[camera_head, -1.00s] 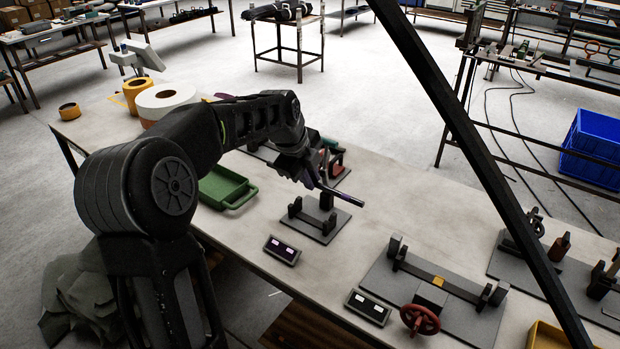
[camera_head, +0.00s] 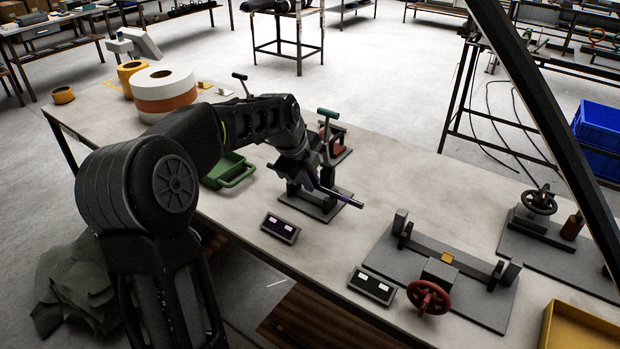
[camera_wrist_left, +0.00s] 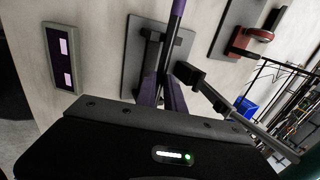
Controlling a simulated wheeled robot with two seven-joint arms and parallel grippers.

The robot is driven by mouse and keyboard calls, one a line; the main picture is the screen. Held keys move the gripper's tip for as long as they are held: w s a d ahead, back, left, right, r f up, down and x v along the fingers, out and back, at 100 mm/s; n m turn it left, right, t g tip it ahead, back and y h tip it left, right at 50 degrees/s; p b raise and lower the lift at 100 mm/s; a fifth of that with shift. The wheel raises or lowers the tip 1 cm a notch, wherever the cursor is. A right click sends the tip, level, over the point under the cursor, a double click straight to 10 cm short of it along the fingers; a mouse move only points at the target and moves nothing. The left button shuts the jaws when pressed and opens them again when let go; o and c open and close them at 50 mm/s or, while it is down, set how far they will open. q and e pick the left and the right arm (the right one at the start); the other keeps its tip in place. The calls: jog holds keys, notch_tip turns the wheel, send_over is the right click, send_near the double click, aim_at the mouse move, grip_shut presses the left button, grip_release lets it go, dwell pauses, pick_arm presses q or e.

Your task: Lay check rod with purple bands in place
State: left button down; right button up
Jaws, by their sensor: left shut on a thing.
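My left gripper (camera_head: 318,182) is shut on the check rod with purple bands (camera_head: 343,198). The rod's dark and purple free end sticks out to the right, and the gripper hides its other end. The gripper holds it low over a small grey stand (camera_head: 316,211), close to its upright posts; I cannot tell whether they touch. In the left wrist view the rod (camera_wrist_left: 177,18) runs up from between the fingers (camera_wrist_left: 163,95), over the stand's plate (camera_wrist_left: 133,75). My right gripper is not in view.
A small display with a purple face (camera_head: 280,228) lies in front of the stand. A larger fixture with a red handwheel (camera_head: 428,298) is to the right. A green tray (camera_head: 231,172) is to the left. Tape rolls (camera_head: 165,92) stand farther back.

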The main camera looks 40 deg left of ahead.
pick_arm(q)
jog(key=shift+f, duration=0.25)
dwell(0.3)
jog(key=c, duration=1.4)
grip_release()
jog(key=shift+o, duration=0.2)
jog(key=b+v, duration=0.1)
jog(key=v, duration=0.7)
jog(key=shift+f, duration=0.15)
